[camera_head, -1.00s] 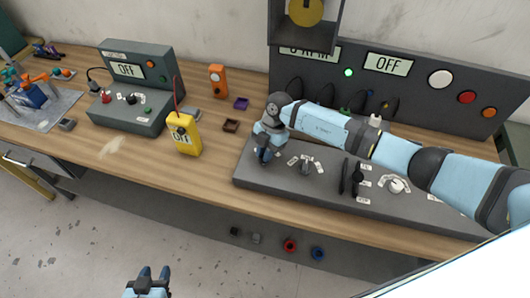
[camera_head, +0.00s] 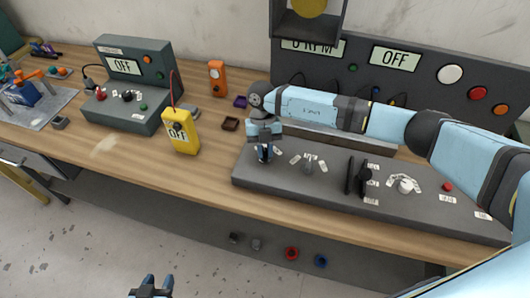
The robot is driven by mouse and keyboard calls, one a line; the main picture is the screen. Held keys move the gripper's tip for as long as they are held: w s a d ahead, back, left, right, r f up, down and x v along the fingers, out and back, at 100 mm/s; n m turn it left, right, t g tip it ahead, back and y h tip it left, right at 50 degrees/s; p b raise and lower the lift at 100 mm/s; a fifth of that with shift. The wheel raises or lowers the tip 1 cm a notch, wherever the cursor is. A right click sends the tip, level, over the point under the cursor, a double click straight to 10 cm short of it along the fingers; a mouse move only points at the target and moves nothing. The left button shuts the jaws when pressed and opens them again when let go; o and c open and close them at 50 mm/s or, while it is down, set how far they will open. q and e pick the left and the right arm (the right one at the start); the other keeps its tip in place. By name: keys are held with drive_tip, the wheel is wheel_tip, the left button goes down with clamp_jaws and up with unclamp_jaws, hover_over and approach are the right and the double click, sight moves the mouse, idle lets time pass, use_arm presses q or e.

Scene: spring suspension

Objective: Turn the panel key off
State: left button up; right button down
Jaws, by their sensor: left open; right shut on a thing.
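The grey control panel (camera_head: 330,198) lies on the bench, with an upright back panel (camera_head: 440,100) behind it. Its displays read "0 RPM" (camera_head: 314,47) and "OFF" (camera_head: 395,58). The small green lamp (camera_head: 352,68) is dim. My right gripper (camera_head: 264,158) points down at the left end of the control panel, shut on the panel key; its jaws hide the key, so its angle cannot be read. My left gripper (camera_head: 151,286) is open and empty at the bottom edge, away from the bench.
A knob (camera_head: 309,166), a black lever (camera_head: 357,175) and a white knob (camera_head: 404,186) stand right of my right gripper. A yellow meter (camera_head: 181,133), a smaller grey console (camera_head: 130,95) and an orange device (camera_head: 217,77) stand to the left. Bare bench lies in front of the meter.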

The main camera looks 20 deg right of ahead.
drive_tip(key=shift+n+b, duration=0.3)
drive_tip(key=shift+n, duration=0.2)
drive_tip(key=shift+r+h, duration=0.1)
drive_tip(key=shift+h, duration=0.2)
drive_tip(key=c, duration=1.1)
unclamp_jaws()
drive_tip(key=b+v, duration=0.2)
drive_tip(key=v, duration=1.1)
drive_tip(key=shift+w+r, duration=0.1)
drive_tip(key=shift+r, duration=0.25)
